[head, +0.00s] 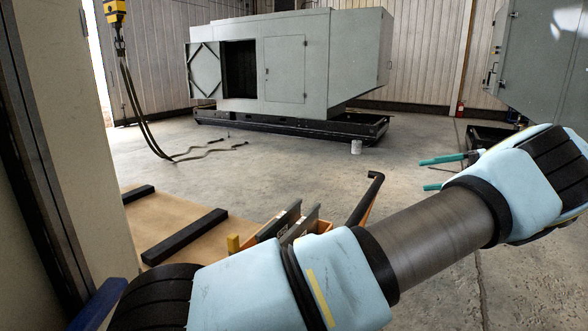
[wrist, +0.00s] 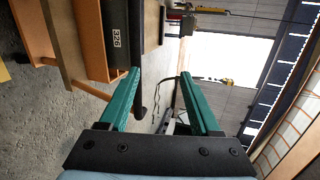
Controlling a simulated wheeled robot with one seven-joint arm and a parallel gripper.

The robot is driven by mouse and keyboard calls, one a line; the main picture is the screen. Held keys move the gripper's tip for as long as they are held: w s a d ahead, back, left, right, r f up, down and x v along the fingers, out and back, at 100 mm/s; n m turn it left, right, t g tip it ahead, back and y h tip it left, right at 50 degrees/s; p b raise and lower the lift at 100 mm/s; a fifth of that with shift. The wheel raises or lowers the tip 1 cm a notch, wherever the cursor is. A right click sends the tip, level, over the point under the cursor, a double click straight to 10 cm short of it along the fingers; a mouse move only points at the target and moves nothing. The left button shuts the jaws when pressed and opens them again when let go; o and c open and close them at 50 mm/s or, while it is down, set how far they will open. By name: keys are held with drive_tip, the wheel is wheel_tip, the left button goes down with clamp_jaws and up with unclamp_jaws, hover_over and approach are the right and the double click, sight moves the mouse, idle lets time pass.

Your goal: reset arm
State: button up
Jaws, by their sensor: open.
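My gripper (wrist: 160,95) shows in the wrist view with its two green fingers spread apart and nothing between them. In the head view my arm crosses the lower right, and the green fingertips (head: 440,173) show at the right, partly hidden behind my wrist. The gripper is in the air, apart from the things around it.
A grey enclosure (head: 345,60) with an open door stands at the back on a black skid. Another grey cabinet (head: 545,70) stands at the right. A yellow hoist hook (head: 117,18) hangs at the left. An orange cart (head: 268,232) is close below.

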drive_tip(key=w+a+f+g+h, duration=0.2)
drive_tip(key=w+a, duration=0.1)
drive_tip(key=a, duration=0.6)
drive_tip(key=w+a+f+n+g+h, duration=0.1)
drive_tip(key=w+a+f+g+h, duration=0.1)
drive_tip(key=a, duration=0.7)
drive_tip(key=w+a+f+g+h, duration=0.2)
drive_tip(key=w+a, duration=0.1)
drive_tip(key=a, duration=0.6)
drive_tip(key=s+a+f+n+t+h, duration=0.15)
drive_tip(key=s+a+h, duration=0.25)
drive_tip(key=s+a, duration=0.45)
drive_tip(key=s+a+f+n+t+h, duration=0.1)
drive_tip(key=s+a+n+t+h, duration=0.3)
drive_tip(key=s, duration=0.8)
wheel_tip(320, 180, down, 7)
drive_tip(key=s+m+g+b, duration=0.1)
drive_tip(key=m+g+b, duration=0.1)
drive_tip(key=b, duration=0.4)
drive_tip(key=shift+s+a+g+y, duration=0.25)
drive_tip(key=shift+a+g, duration=0.2)
drive_tip(key=shift+g, duration=0.4)
drive_tip(key=shift+r, duration=0.1)
